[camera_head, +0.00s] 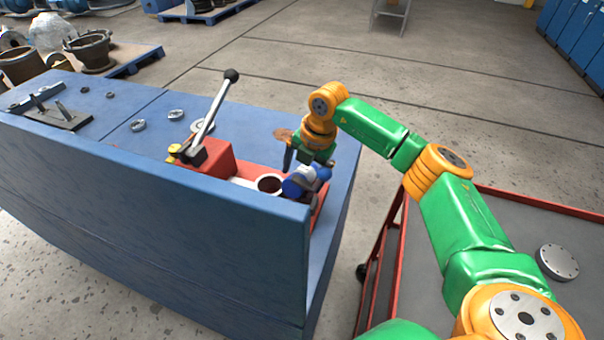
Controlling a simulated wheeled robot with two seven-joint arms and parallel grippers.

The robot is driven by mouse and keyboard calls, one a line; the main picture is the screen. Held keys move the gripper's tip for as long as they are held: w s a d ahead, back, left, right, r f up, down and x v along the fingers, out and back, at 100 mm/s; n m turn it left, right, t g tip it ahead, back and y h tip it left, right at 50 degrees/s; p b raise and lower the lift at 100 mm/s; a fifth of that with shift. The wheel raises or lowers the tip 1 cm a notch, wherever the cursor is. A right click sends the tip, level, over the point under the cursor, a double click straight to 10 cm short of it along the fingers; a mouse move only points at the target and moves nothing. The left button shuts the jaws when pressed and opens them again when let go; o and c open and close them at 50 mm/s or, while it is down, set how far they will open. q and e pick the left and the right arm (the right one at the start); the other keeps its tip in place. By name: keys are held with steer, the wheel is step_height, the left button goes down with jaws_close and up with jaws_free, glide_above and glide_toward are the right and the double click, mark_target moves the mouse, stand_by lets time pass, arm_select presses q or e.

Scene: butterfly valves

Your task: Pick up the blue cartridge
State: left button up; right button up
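The blue cartridge (303,184) is a short blue cylinder with a white-grey part. It lies tilted in or over the red tray at the right end of the blue bench, beside a round dark opening with a pale rim (270,184). My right gripper (306,167) is directly above and behind the cartridge, pointing down. Its dark left finger stands apart from the gripper's other side, so it looks open. The other finger is partly hidden, and contact with the cartridge cannot be made out. My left gripper is not in view.
A red block with a long black-knobbed lever (212,112) rises left of the opening. Several small rings lie on the blue bench (110,115). A red-edged grey cart (497,215) with a round metal flange (557,262) stands at right. Open floor lies behind.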

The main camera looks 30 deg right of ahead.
jaws_close()
stand_by(0.3)
